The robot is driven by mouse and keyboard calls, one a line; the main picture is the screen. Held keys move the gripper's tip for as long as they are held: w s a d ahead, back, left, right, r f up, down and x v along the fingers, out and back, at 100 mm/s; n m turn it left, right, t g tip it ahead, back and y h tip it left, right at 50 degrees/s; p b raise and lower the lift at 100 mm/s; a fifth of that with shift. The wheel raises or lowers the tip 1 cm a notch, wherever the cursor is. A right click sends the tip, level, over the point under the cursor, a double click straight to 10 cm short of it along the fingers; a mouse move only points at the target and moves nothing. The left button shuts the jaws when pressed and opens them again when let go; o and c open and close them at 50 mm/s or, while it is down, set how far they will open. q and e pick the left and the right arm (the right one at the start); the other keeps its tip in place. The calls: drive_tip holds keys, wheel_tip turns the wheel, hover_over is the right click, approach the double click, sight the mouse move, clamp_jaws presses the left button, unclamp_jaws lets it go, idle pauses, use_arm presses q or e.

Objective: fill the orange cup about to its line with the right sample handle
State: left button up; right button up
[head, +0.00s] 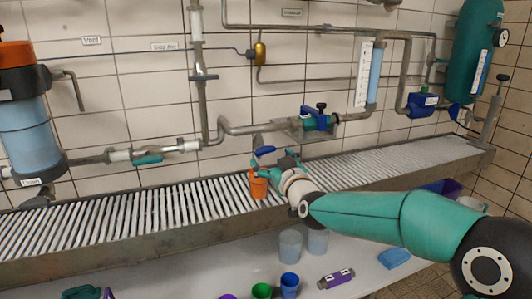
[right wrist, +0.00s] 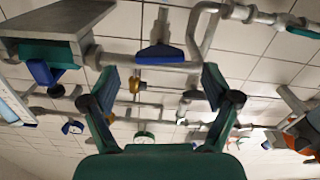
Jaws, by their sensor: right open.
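The orange cup (head: 258,187) stands upright on the grated trough (head: 130,211), below a blue sample handle (head: 264,151). Its inside and line cannot be made out. My right gripper (head: 270,167) is open and empty, just above and beside the cup in the head view. In the right wrist view the blue handle (right wrist: 160,53) is ahead, between and beyond the open fingers (right wrist: 160,85), with no contact visible. A teal piece at the bottom left edge of the head view looks like my left gripper (head: 80,292); it is mostly cut off.
A blue valve (head: 318,119) sits on a small shelf to the right of the handle. Pipes run along the tiled wall behind. Clear cups (head: 290,246), a green cup (head: 261,291), a blue cup (head: 289,284) and a purple device (head: 336,279) are on the bench in front.

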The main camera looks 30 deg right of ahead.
sight(266, 153)
drive_tip(key=shift+x, duration=2.6)
drive_tip(key=c, duration=1.2)
drive_tip(key=shift+o, duration=0.2)
drive_tip(key=shift+f+m+b, duration=0.2)
drive_tip(key=shift+m+b, duration=0.6)
drive_tip(key=shift+b, duration=0.2)
drive_tip(key=shift+m, duration=0.3)
drive_tip(key=shift+r, duration=0.15)
drive_tip(key=o, duration=1.2)
drive_tip(key=shift+c, duration=0.2)
